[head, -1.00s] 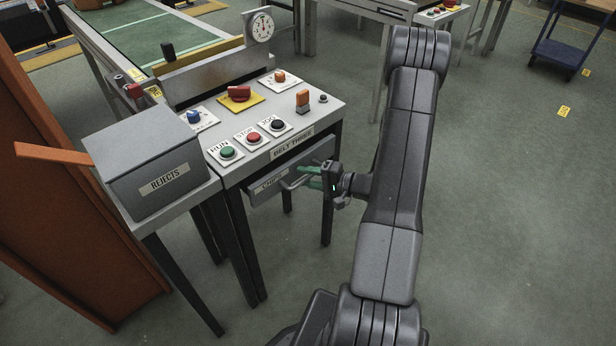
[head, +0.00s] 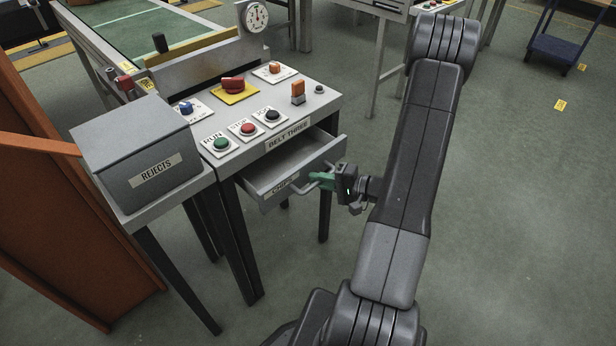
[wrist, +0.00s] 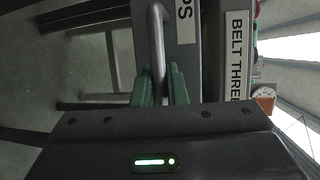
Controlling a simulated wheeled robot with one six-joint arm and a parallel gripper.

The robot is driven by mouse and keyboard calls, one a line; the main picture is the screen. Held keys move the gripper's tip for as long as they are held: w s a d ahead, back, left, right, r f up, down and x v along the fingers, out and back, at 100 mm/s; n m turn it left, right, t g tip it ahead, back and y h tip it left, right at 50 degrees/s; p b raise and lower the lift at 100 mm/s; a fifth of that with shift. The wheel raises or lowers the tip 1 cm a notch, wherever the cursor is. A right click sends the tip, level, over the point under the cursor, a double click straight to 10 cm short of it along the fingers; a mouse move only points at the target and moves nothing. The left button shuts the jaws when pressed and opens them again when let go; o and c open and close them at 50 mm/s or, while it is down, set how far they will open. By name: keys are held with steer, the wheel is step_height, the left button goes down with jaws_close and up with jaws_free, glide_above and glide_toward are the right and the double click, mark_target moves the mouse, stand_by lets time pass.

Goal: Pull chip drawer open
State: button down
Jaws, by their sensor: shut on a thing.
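The chip drawer (head: 262,186) under the Belt Three control desk stands partly open, and its empty-looking grey inside shows in the head view. Its bar handle (head: 303,187) is on the front face beside the chips label. My gripper (head: 322,179) is at the handle with its green fingers shut on it. In the wrist view the handle (wrist: 157,45) runs between the two green fingertips of my gripper (wrist: 160,85). Part of the chips label (wrist: 185,20) shows beside it.
The desk top (head: 325,98) carries several buttons and knobs above the drawer. A grey rejects bin (head: 135,150) stands to the left, beside an orange panel (head: 60,230). Open floor (head: 520,220) lies to the right of my arm.

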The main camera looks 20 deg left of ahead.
steer(key=s+d+b, duration=0.2)
steer(key=s+d, duration=0.1)
steer(key=d, duration=0.6)
steer(key=s+d+b, duration=0.3)
steer(key=s+d, duration=0.1)
steer(key=d, duration=0.5)
steer(key=shift+s, duration=0.25)
steer(key=c, duration=1.5)
jaws_free()
steer(key=shift+o, duration=0.2)
steer(key=d+r+p, duration=0.1)
steer(key=d+r, duration=0.1)
steer(key=d, duration=1.1)
steer(key=shift+d+r, duration=0.25)
steer(key=shift+d, duration=0.05)
steer(key=shift+w+a, duration=0.1)
steer(key=a+f+b, duration=0.1)
steer(key=a+f, duration=0.1)
steer(key=a, duration=1.1)
steer(key=shift+a+f, duration=0.25)
steer(key=shift+a, duration=0.15)
